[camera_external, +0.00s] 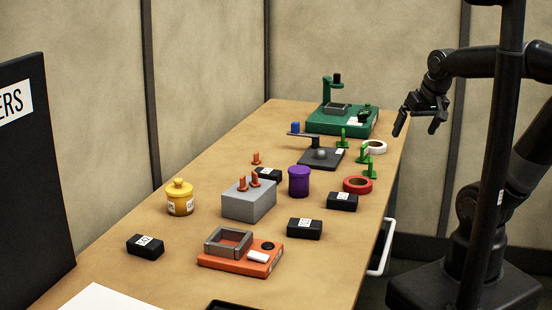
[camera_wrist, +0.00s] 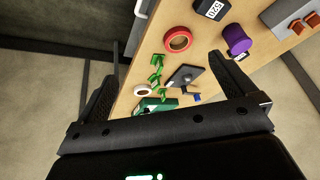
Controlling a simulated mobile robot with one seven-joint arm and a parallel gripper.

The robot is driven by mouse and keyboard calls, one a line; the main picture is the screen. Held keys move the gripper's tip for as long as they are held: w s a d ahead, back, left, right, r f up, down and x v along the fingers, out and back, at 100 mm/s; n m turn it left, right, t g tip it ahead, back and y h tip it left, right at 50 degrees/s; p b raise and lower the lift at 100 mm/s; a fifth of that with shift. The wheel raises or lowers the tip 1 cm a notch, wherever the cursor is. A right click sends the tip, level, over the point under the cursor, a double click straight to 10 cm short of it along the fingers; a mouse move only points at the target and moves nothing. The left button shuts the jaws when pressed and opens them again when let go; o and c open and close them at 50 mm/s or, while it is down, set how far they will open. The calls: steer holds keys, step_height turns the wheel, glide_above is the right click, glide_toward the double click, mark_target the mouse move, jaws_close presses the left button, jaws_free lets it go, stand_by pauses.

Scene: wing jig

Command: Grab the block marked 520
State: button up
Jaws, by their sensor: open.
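Several black blocks with white labels lie on the table. One black block (camera_external: 342,201) lies in front of the red tape roll; its label is too small to read in the external view. In the wrist view the block (camera_wrist: 207,5) beside the red roll bears a label that seems to read 520, cut by the top edge. The other black blocks are at the front left (camera_external: 145,246), the front middle (camera_external: 304,229) and behind the grey box (camera_external: 268,174); their labels are not legible. My gripper (camera_external: 416,124) is open and empty, raised beyond the table's right edge; its fingers show in the wrist view (camera_wrist: 163,68).
A purple jar (camera_external: 299,181), a red tape roll (camera_external: 357,185) and green pegs (camera_external: 370,170) stand near that block. A grey box (camera_external: 248,204) with orange pegs, a yellow jar (camera_external: 180,199), an orange scale (camera_external: 243,258) and a green device (camera_external: 342,122) occupy the table.

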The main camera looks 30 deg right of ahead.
steer(key=w+a+f+m+g, duration=0.3)
steer(key=w+a+f+m, duration=0.15)
steer(key=w+a, duration=0.3)
steer(key=m+g, duration=0.2)
steer(key=m, duration=0.1)
glide_above(343, 196)
step_height(343, 196, down, 7)
step_height(343, 196, down, 11)
steer(key=shift+s+a, duration=0.1)
steer(key=shift+c, duration=0.2)
steer(key=c, duration=1.4)
